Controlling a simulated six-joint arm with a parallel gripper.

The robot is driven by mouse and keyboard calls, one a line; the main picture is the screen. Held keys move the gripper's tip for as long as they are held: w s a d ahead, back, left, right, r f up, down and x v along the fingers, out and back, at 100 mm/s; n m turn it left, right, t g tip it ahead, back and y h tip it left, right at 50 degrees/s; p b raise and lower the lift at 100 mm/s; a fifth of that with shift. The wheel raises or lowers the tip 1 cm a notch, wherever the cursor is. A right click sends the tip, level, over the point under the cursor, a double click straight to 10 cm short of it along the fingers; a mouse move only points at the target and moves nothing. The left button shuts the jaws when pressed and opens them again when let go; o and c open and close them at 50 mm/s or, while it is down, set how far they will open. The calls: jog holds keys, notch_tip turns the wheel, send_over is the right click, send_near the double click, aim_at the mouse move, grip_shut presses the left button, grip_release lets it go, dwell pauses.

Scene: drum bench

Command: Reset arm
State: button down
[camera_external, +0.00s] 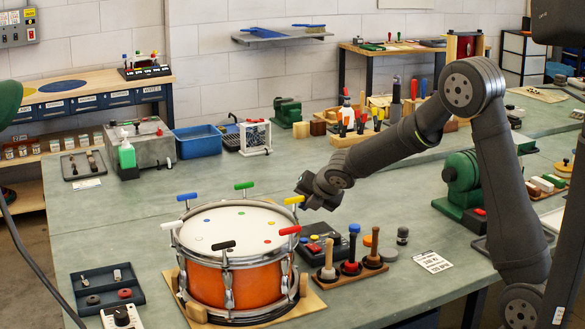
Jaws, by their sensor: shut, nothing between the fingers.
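My gripper (305,187) is at the end of my arm, which reaches in from the right. It is shut and empty, a little above and to the right of an orange snare drum (238,282) with a white head. The fingertips are close to the yellow-handled key (293,200) at the rim; whether they touch it cannot be told. Other T-handled keys stand around the rim: green (243,185), blue (187,197), white (171,225), black (223,246) and red (290,230). The drum stands on a wooden board (310,303).
Right of the drum are a dark button box (322,245) and wooden stands with upright mallets (351,268). A dark parts tray (107,290) lies to the left. A screwdriver rack (358,135) and a blue bin (199,142) stand behind. The bench behind the drum (225,172) is clear.

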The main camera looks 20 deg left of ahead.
jog(key=shift+r, duration=0.95)
jog(key=shift+f, duration=0.1)
jog(key=shift+f, duration=2.85)
jog(key=shift+r, duration=0.5)
